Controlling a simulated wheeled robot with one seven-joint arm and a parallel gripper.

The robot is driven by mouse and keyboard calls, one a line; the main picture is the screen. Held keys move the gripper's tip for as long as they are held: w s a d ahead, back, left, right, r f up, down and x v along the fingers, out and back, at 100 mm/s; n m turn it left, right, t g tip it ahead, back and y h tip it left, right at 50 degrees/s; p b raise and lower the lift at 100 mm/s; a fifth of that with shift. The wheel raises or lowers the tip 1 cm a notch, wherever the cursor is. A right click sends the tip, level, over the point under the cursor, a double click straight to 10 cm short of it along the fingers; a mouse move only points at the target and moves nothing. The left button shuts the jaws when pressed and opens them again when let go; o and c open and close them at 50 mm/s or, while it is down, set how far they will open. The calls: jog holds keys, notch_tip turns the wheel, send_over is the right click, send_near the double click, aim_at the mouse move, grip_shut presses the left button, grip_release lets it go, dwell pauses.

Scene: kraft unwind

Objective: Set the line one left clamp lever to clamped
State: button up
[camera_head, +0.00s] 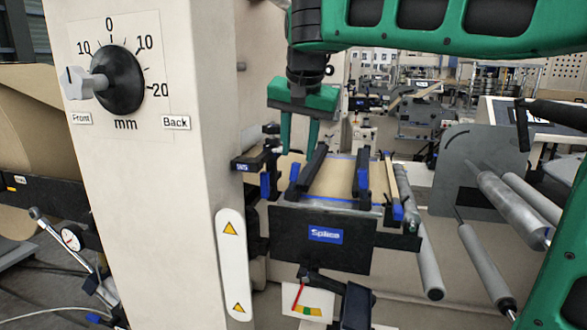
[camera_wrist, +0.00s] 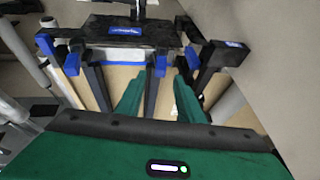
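The splice table has a dark front plate with a blue "Splice" label (camera_head: 325,235). Its left clamp lever (camera_head: 310,168) is a black bar with a blue end, running front to back over the tan surface. A similar right clamp lever (camera_head: 362,175) lies to its right. I cannot tell whether the left lever is clamped. My green gripper (camera_head: 299,148) points down near the left lever's far part. In the wrist view, turned around, the left lever (camera_wrist: 152,92) shows between the two fingertips (camera_wrist: 160,80), with gaps beside it. The gripper is open; contact is not visible.
A cream column with a "mm" dial (camera_head: 118,80) stands close on the left. A dark bracket with a blue label (camera_head: 245,165) sits left of the table. Metal rollers (camera_head: 510,205) and a grey side plate (camera_head: 465,165) are on the right.

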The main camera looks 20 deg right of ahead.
aim_at(296, 164)
jog(key=shift+x, duration=3.15)
jog(key=shift+s, duration=0.1)
jog(key=shift+a, duration=0.1)
grip_shut()
